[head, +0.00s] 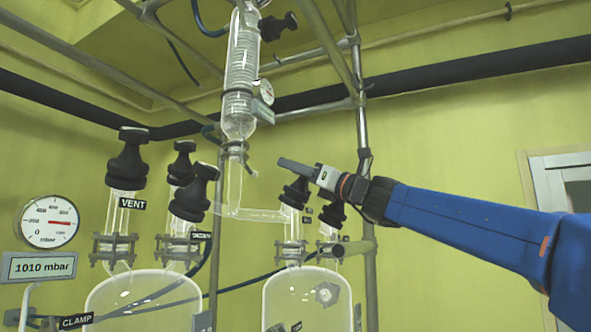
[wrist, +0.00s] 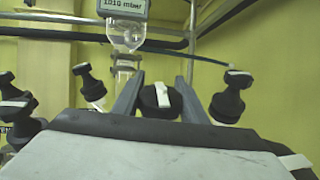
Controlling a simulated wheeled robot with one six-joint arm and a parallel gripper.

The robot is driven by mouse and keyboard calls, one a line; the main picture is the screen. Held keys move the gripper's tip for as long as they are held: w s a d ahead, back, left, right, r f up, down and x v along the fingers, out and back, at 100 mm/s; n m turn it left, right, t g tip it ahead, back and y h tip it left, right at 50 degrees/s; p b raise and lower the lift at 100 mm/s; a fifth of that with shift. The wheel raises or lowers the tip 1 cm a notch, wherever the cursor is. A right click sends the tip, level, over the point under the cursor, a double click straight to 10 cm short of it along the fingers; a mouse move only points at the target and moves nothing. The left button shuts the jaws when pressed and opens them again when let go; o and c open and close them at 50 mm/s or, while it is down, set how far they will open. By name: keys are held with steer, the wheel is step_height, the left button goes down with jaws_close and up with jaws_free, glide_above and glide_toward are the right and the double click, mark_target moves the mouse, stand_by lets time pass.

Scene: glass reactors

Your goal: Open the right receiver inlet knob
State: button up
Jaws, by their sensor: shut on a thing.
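My gripper (head: 290,168) is at the black knob (head: 297,191) on top of the right glass receiver (head: 308,295) in the head view. In the wrist view my gripper's two grey fingers (wrist: 159,95) stand on either side of a round black knob (wrist: 150,97) with a white bar across its top. The gripper is shut on this knob. The small label beside it is too small to read, and the knob's lower part is hidden in the wrist view.
A second black knob (head: 331,217) stands close behind on the right receiver. The left vessel (head: 143,300) carries several black knobs, one labelled VENT (head: 132,204). A glass column (head: 241,75) and metal poles (head: 362,130) stand near my arm.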

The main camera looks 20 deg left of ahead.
steer(key=o, duration=1.1)
steer(key=shift+c, duration=0.2)
steer(key=v, duration=1.7)
steer(key=shift+f, duration=0.2)
steer(key=shift+d, duration=0.15)
